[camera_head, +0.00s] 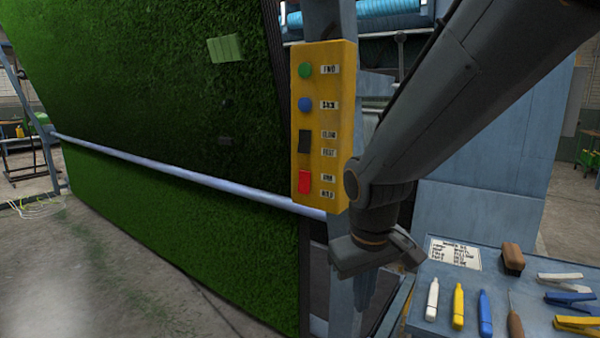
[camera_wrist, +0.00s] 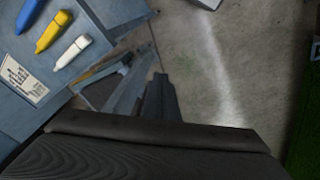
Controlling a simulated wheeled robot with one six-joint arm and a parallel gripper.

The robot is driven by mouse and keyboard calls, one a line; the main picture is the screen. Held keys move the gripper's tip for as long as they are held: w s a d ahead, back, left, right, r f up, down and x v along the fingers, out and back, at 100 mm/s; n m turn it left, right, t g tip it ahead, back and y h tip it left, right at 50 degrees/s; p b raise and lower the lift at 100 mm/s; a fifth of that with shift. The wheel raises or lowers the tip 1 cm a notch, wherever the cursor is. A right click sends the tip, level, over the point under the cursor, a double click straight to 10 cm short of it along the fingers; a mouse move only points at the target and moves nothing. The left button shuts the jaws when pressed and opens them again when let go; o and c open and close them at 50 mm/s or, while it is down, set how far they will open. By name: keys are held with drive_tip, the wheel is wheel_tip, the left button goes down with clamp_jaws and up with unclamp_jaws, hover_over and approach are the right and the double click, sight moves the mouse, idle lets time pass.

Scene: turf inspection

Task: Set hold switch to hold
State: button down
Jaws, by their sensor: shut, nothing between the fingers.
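The yellow control box (camera_head: 342,130) stands on the grey post in the head view. Its lowest control is a red rocker (camera_head: 305,182), with two small labels beside it that look like RUN and HOLD; I take it as the hold switch. Which way it is tipped I cannot tell. My gripper (camera_head: 374,300) points down, below and to the right of the box, apart from the switch. It is shut and empty. In the wrist view its fingers (camera_wrist: 161,90) point toward the floor, and the switch is out of sight.
A green button (camera_head: 305,70), a blue button (camera_head: 305,104) and a black rocker (camera_head: 304,141) sit above the red one. Green turf (camera_head: 150,90) hangs at left, crossed by a metal bar (camera_head: 180,172). A blue-grey tool table (camera_head: 440,322) with markers and clips stands at lower right.

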sight(300, 182)
drive_tip(key=w+a+r+n+t+p, duration=0.1)
drive_tip(key=a+r, duration=0.3)
drive_tip(key=r, duration=0.4)
drive_tip(key=w+a+r+n+t+p, duration=0.2)
drive_tip(key=a+r, duration=0.3)
drive_tip(key=r, duration=0.4)
drive_tip(key=w+a+r+n+t+p, duration=0.1)
drive_tip(key=w+a+r+n, duration=0.1)
drive_tip(key=r, duration=0.7)
drive_tip(key=w+a, duration=0.1)
drive_tip(key=a, duration=0.1)
drive_tip(key=shift+a+r+n+t+y, duration=0.25)
drive_tip(key=shift+a+n+t+y, duration=0.05)
drive_tip(key=shift+n+y, duration=0.1)
drive_tip(key=shift+w, duration=0.1)
drive_tip(key=w+f+p, duration=0.1)
drive_tip(key=w+f, duration=0.2)
drive_tip(key=w+d+f+p, duration=0.1)
drive_tip(key=w+f+p, duration=0.1)
drive_tip(key=w+d+f+p, duration=0.1)
drive_tip(key=w+f, duration=0.2)
drive_tip(key=shift+w+d+f, duration=0.2)
drive_tip(key=shift+w+f, duration=0.1)
drive_tip(key=shift+w, duration=0.05)
drive_tip(key=shift+w+f, duration=0.1)
